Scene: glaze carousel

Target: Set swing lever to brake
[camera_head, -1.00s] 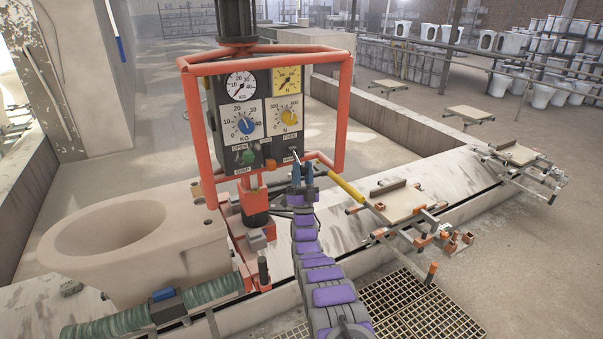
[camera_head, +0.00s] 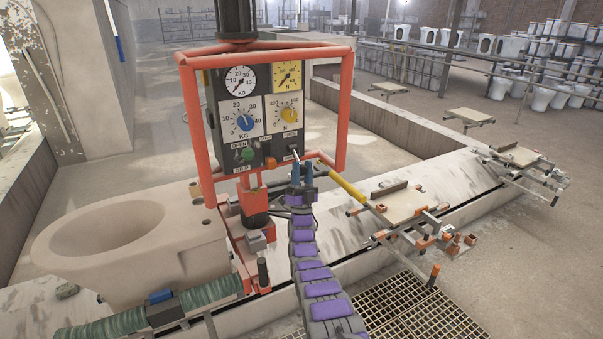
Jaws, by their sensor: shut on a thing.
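The control panel (camera_head: 228,107) hangs inside an orange-red tube frame. The swing lever (camera_head: 296,154) is a small lever at the panel's lower right, between the "FREE" label above and a lower label that reads as "BRAKE", partly hidden. My gripper (camera_head: 301,170) is at the lever with its blue fingertips closed on it, just below the panel's lower right corner. The lever's tip is hidden between the fingers, so its exact setting is hard to tell. A green grip knob (camera_head: 248,154) sits to the left, under the "OPEN" label.
The orange frame (camera_head: 344,110) surrounds the panel close to my gripper. A yellow-sleeved bar (camera_head: 347,187) lies just to the right. A beige toilet bowl (camera_head: 135,245) stands at left. A carriage with a board (camera_head: 405,204) stands at right on the pale ring.

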